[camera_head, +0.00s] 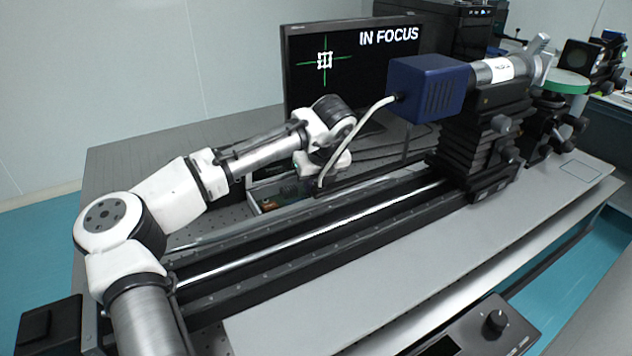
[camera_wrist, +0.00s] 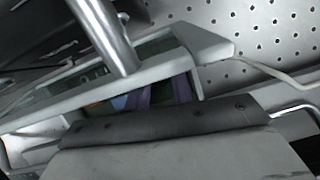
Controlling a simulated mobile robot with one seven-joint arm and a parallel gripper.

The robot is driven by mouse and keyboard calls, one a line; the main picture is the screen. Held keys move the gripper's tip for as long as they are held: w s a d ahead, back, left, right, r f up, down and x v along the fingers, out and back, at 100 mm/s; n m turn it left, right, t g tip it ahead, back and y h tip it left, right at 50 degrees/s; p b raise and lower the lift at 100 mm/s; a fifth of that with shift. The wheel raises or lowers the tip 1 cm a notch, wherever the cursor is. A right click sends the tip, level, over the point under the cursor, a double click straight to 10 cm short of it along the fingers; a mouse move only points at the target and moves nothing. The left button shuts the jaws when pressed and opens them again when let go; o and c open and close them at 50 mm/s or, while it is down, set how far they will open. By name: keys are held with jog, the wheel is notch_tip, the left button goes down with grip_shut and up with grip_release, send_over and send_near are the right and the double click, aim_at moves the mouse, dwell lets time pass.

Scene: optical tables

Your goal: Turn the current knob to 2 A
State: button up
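A black knob (camera_head: 495,321) stands on a dark box (camera_head: 520,331) at the bottom right in the head view, partly cut off by the frame edge. I cannot read a scale or a set value there, nor tell for sure that it is the current knob. My gripper (camera_head: 322,166) is far from it, up and left, behind the black rail and in front of the monitor. Its fingers are not clear in the head view. The wrist view shows a pale grey body (camera_wrist: 180,155) filling the bottom, with no clear fingertips and no knob.
A long black rail (camera_head: 300,250) with bright rods crosses the table. It carries a blue camera box (camera_head: 430,88) with a white cable. A monitor (camera_head: 345,70) reads "IN FOCUS". An open-topped grey box (camera_head: 268,199) with small coloured items lies near my gripper. The near tabletop (camera_head: 400,275) is mostly clear.

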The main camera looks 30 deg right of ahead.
jog(key=shift+r+m+p, duration=0.15)
jog(key=shift+m+p, duration=0.15)
jog(key=shift+p, duration=0.3)
jog(key=shift+m+h+p, duration=0.3)
jog(key=shift+m+p, duration=0.05)
jog(key=shift+m, duration=0.05)
jog(key=o, duration=0.7)
jog(key=b+v, duration=0.1)
jog(key=v, duration=1.2)
jog(key=shift+a+r, duration=0.15)
jog(key=shift+r, duration=0.2)
